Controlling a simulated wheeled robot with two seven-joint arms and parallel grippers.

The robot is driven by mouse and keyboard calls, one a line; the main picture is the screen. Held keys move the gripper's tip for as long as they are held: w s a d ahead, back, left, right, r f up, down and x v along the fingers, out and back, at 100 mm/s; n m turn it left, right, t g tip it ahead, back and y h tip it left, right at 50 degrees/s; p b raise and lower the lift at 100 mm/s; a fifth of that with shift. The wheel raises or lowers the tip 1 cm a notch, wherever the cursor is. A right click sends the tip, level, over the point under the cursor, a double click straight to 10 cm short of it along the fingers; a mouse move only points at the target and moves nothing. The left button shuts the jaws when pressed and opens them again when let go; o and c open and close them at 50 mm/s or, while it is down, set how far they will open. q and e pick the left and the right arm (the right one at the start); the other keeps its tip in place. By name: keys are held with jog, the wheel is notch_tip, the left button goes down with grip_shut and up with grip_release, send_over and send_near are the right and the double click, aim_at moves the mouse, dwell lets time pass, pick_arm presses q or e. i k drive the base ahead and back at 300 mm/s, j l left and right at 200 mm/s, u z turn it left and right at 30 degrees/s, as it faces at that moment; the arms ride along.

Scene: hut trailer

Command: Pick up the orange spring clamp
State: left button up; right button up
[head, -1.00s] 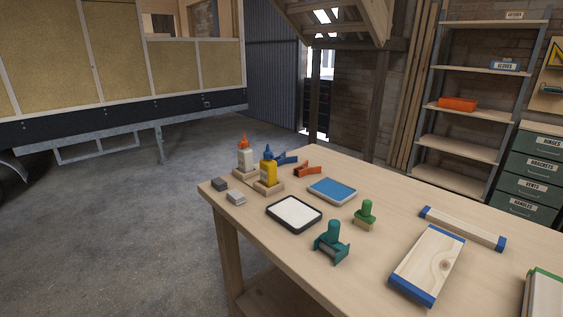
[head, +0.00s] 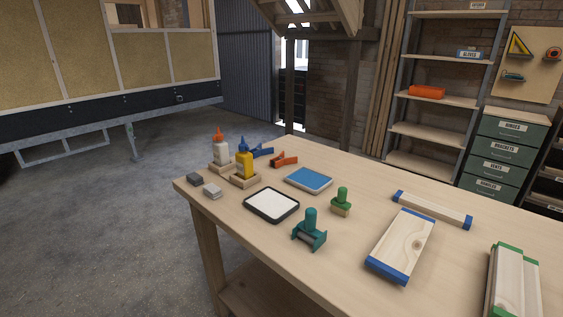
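The orange spring clamp (head: 283,160) lies on the wooden workbench (head: 340,262), towards its far left corner. A blue clamp (head: 262,150) lies just behind it to the left. The yellow glue bottle (head: 244,163) stands to its left and the blue tray (head: 308,179) lies in front of it to the right. Neither of my grippers shows in the head view.
A white bottle with an orange cap (head: 221,150), a black-rimmed white tray (head: 271,205), a teal tool (head: 310,232), a green-handled stamp (head: 342,202) and blue-ended boards (head: 402,245) occupy the bench. Shelves (head: 437,103) stand behind. Floor at left is clear.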

aim_at(282, 156)
jog(key=i+j+u, duration=1.1)
jog(key=i, duration=0.2)
jog(key=i+u, duration=0.35)
jog(key=i+z, duration=0.2)
jog(key=i, duration=0.55)
jog(key=i+j+z, duration=0.15)
jog(key=i, duration=0.55)
jog(key=i+z, duration=0.2)
jog(key=z, duration=0.2)
jog(key=i+z, duration=0.45)
jog(key=z, duration=0.3)
jog(key=i+j+z, duration=0.2)
jog(key=z, duration=0.2)
